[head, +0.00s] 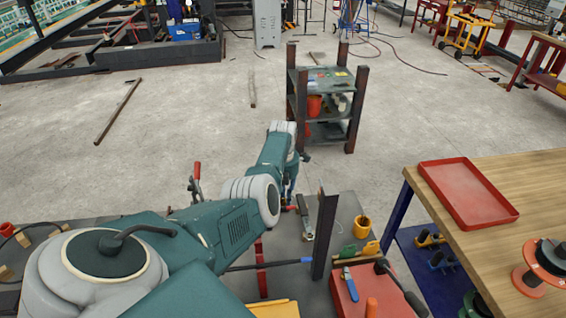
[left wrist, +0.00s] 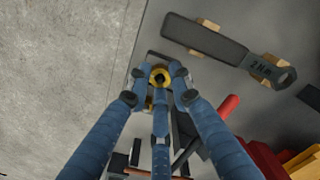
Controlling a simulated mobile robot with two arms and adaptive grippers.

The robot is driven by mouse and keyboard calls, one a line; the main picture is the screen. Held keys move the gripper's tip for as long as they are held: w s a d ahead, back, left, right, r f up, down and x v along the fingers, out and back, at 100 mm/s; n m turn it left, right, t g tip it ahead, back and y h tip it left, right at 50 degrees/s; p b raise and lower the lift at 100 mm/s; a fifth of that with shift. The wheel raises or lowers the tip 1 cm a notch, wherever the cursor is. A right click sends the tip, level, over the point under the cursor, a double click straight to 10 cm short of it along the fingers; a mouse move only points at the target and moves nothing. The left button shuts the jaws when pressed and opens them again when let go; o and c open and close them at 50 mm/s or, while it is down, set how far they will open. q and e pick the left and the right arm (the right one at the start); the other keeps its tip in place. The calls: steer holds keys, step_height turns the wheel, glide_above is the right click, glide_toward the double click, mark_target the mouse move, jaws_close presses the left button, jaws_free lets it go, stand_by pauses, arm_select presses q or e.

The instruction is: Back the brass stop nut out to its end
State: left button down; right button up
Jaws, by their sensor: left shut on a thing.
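The brass stop nut (left wrist: 160,76) shows in the left wrist view as a yellow ring with a dark centre, seen end-on. My left gripper (left wrist: 160,80) is shut on it, with blue fingers closed around it from both sides and a third finger below. In the head view my left gripper (head: 290,192) is small and partly hidden behind my own arm, over the far edge of the dark bench. The nut itself cannot be made out there. How far along its thread the nut sits is hidden by the fingers. My right gripper is not in view.
A grey wrench (left wrist: 215,40) marked 2NM lies on wooden blocks beside the gripper. A dark upright post (head: 325,236) stands close to the right of my arm. A red tray (head: 468,193) lies on the wooden table at right. The floor beyond the bench is mostly clear.

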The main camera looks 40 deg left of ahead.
mark_target(283, 200)
arm_select(q)
steer(key=shift+w+a+r, duration=0.15)
steer(key=shift+r, duration=0.05)
steer(key=c, duration=1.6)
jaws_free()
steer(key=shift+o, duration=0.3)
steer(key=shift+f, duration=0.1)
step_height(283, 200, up, 12)
